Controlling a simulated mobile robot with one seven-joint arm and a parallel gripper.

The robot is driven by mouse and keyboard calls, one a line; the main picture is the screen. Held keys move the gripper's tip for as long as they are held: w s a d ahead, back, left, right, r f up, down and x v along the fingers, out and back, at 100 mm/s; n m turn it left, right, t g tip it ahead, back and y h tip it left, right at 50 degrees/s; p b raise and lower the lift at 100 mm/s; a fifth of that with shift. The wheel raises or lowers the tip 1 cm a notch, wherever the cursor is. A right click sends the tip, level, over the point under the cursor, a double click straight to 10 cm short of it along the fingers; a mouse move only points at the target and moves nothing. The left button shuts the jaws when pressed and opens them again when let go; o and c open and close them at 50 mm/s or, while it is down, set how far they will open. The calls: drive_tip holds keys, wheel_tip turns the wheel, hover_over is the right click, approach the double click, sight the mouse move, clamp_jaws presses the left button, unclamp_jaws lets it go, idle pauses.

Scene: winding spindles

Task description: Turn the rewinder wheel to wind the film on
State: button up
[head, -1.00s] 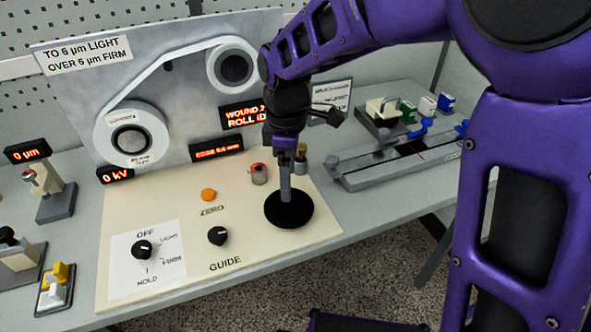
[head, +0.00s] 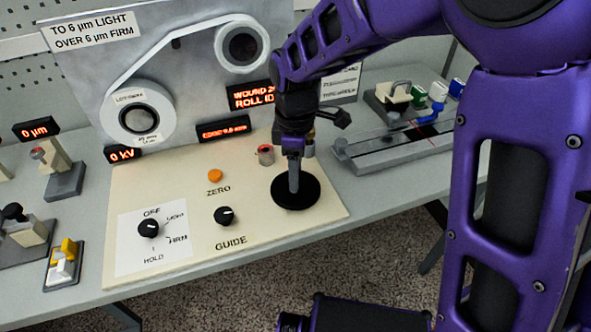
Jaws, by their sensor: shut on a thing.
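The rewinder wheel is a flat black disc (head: 311,195) on the cream panel, right of the GUIDE knob. My gripper (head: 294,178) points down over it, shut on a grey upright part that stands on the disc; the fingertips are small and partly hidden. Red displays read "WOUND 2…" and "ROLL ID" (head: 252,95), cut off by my arm.
The cream panel (head: 150,190) carries an orange ZERO button (head: 215,176), a GUIDE knob (head: 224,215) and an OFF/LIGHT/FIRM/HOLD knob (head: 148,229). A yellow and white switch (head: 63,262) is at left. A grey track fixture (head: 385,148) lies right of the panel.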

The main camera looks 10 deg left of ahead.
clamp_jaws()
drive_tip(key=m, duration=0.4)
drive_tip(key=shift+r+m+p, duration=0.1)
drive_tip(key=shift+m+p, duration=0.2)
drive_tip(key=shift+p, duration=0.1)
drive_tip(key=m, duration=1)
drive_tip(key=shift+p, duration=0.3)
drive_tip(key=m, duration=0.4)
drive_tip(key=shift+m, duration=0.4)
drive_tip(key=shift+m, duration=0.3)
